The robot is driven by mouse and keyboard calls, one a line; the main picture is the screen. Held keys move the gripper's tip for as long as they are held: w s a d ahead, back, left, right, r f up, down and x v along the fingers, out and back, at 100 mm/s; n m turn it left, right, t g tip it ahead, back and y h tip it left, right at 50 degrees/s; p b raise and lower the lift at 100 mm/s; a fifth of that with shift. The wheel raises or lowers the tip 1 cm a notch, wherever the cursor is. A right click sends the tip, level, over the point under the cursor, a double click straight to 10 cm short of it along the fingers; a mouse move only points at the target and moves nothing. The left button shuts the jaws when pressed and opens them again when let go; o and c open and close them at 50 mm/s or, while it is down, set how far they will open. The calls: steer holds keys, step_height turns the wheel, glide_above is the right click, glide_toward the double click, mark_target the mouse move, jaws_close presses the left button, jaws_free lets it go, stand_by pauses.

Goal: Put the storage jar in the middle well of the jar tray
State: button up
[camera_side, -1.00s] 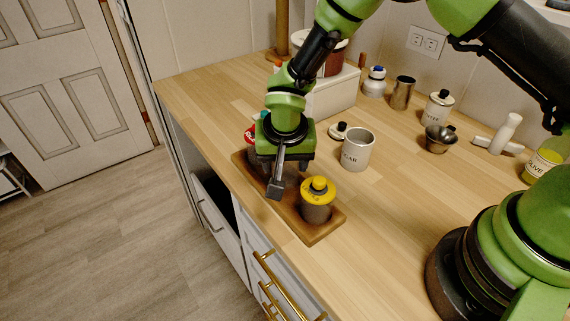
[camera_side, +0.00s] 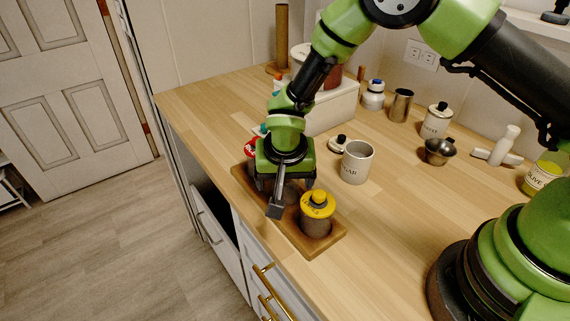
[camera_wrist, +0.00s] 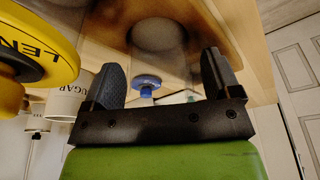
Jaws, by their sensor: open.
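A jar tray of brown wood (camera_side: 327,243) lies along the front edge of the counter; it also shows in the wrist view (camera_wrist: 205,25). A jar with a yellow lid (camera_side: 317,203) stands upright in the tray's near end well. Its lid, lettered "LEN", is large at left in the wrist view (camera_wrist: 45,50). A red-and-white object (camera_side: 250,149) shows partly behind my gripper at the far end. My gripper (camera_side: 293,200) is open above the tray's middle. I cannot tell which jar is the storage jar.
A sugar mug (camera_side: 357,163) stands right of the tray. Behind it are a small lidded item (camera_side: 339,143), a metal bowl (camera_side: 438,151), a canister (camera_side: 436,121), a metal cup (camera_side: 400,105) and a blue-topped jar (camera_side: 373,96). A drawer below the counter (camera_side: 215,222) is partly open.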

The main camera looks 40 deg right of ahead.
steer(key=v, duration=1.1)
steer(key=shift+s+a+r, duration=0.1)
steer(key=shift+a+r, duration=0.05)
steer(key=shift+r, duration=0.05)
steer(key=s+d+r+t+y, duration=0.1)
steer(key=s+d+r, duration=0.3)
steer(key=r, duration=0.3)
steer(key=s+d+r+t+y, duration=0.1)
steer(key=s+d+r, duration=0.25)
steer(key=r, duration=0.25)
steer(key=s+d+r+n+t, duration=0.1)
steer(key=s+r, duration=0.1)
steer(key=s, duration=0.3)
steer(key=s+d+r+n+t+y, duration=0.1)
steer(key=s, duration=0.5)
steer(key=shift+s+d+r+n+t+y, duration=0.25)
steer(key=shift+d+r+n+t+y, duration=0.05)
steer(key=shift+d+r+n+t, duration=0.1)
